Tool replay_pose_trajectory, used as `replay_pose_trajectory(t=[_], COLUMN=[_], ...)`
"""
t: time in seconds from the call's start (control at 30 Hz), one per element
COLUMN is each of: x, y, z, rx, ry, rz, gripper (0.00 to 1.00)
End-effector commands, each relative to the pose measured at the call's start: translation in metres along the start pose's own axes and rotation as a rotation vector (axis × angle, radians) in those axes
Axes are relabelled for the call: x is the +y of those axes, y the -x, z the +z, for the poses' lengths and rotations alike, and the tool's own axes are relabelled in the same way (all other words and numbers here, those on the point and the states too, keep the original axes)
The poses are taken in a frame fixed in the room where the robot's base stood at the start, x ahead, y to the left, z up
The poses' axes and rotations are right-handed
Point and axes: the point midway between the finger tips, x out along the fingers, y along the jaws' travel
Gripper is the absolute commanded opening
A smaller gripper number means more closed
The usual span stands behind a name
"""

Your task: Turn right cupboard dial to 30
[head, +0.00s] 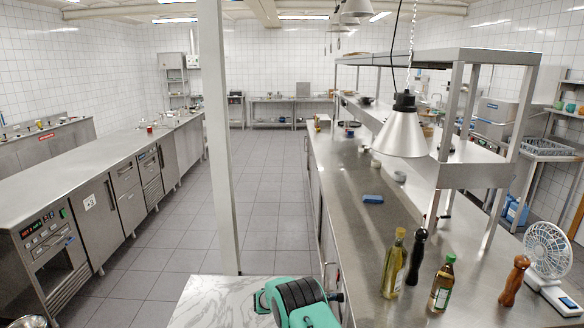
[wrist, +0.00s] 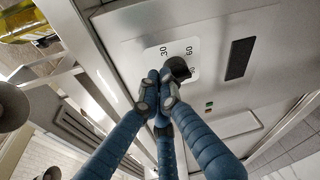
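The dial (wrist: 180,68) is a dark round knob on a white scale plate in the wrist view. The numbers 30 and 60 are readable beside it. Where its pointer stands is too small to tell. It sits on a grey metal cupboard front (wrist: 205,30). My gripper (wrist: 160,77) has blue ribbed fingers drawn together, with their tips right beside the knob at its lower left in the picture. I cannot tell whether the tips touch the knob, and they do not enclose it. The head view shows neither the dial nor my fingers.
A dark slot-like handle (wrist: 240,58) is right of the dial. In the head view, the right steel counter (head: 350,235) bears an oil bottle (head: 394,262), a dark mill (head: 416,257), a sauce bottle (head: 442,284), a brown mill (head: 514,281) and a white fan (head: 548,252). The tiled aisle (head: 275,200) is clear.

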Motion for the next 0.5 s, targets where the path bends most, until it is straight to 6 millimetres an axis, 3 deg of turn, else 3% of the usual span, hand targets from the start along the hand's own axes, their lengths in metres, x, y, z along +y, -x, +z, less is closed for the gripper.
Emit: replay_pose_trajectory(t=[0.5], x=[0.0001], y=[-0.0100], z=[0.0027], rx=[0.000], ry=[0.000], rz=[0.000], gripper=[0.00])
